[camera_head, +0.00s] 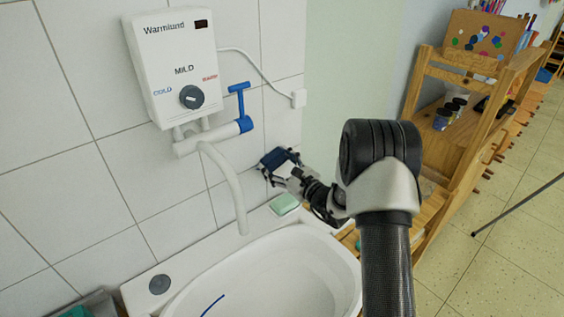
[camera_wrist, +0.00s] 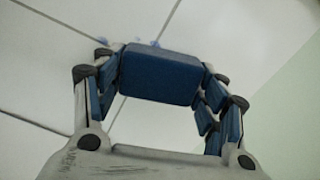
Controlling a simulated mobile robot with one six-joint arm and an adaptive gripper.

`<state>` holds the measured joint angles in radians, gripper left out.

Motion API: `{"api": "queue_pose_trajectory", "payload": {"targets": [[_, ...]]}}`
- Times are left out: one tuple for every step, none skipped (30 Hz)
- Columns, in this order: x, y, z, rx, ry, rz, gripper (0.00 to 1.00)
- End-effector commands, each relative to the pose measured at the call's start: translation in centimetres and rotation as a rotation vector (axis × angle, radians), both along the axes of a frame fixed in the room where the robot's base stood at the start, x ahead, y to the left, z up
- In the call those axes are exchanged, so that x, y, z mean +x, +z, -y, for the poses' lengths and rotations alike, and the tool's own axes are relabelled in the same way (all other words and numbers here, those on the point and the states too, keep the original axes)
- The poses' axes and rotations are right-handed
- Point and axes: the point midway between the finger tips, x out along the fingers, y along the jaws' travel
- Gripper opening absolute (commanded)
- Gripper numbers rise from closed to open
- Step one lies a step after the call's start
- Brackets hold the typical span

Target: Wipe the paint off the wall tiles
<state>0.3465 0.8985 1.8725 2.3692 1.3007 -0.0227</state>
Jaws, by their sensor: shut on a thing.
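My gripper (camera_head: 283,163) is at the tiled wall, right of the white tap. It is shut on a dark blue block, likely a sponge (camera_wrist: 160,74), which fills the space between the fingers in the wrist view. The sponge also shows dark at the gripper's tip in the head view (camera_head: 275,158). The white wall tiles (camera_head: 72,150) have grey grout lines. Small blue paint marks (camera_wrist: 150,43) show on the tile just above the sponge in the wrist view. Whether the sponge touches the tile I cannot tell.
A white water heater (camera_head: 172,65) with a tap (camera_head: 232,190) hangs left of my gripper. A white sink (camera_head: 270,280) with a blue streak lies below. A green soap bar (camera_head: 284,204) sits on its rim. A wooden shelf (camera_head: 425,75) stands at right.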

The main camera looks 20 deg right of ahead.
Motion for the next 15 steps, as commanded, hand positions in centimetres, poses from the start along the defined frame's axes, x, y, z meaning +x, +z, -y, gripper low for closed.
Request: {"api": "queue_pose_trajectory", "payload": {"targets": [[0.0,0.0,-0.2,-0.001,0.003,0.001,0.51],[0.0,0.0,-0.3,-0.001,0.003,0.001,0.51],[-0.1,0.0,-0.3,-0.001,0.003,0.001,0.51],[-0.1,0.0,-0.4,-0.001,0.003,0.001,0.51],[-0.2,0.0,-0.6,-0.001,0.004,0.001,0.51],[-0.3,0.0,-0.8,-0.001,0.005,0.001,0.51],[-0.3,0.0,-1.0,-0.001,0.005,0.001,0.51],[-0.5,0.0,-1.2,-0.001,0.006,0.0,0.51],[-0.6,-0.1,-1.5,-0.001,0.005,0.0,0.51],[-0.7,-0.1,-1.7,-0.001,0.005,-0.001,0.51],[-0.9,-0.1,-1.9,-0.001,0.004,-0.001,0.51],[-1.0,-0.1,-2.3,0.0,0.004,-0.001,0.51],[-1.1,0.0,-2.6,0.0,0.005,0.0,0.51],[-1.2,0.0,-2.8,-0.001,0.005,0.0,0.51],[-1.4,0.0,-3.0,-0.001,0.004,0.0,0.51]]}}
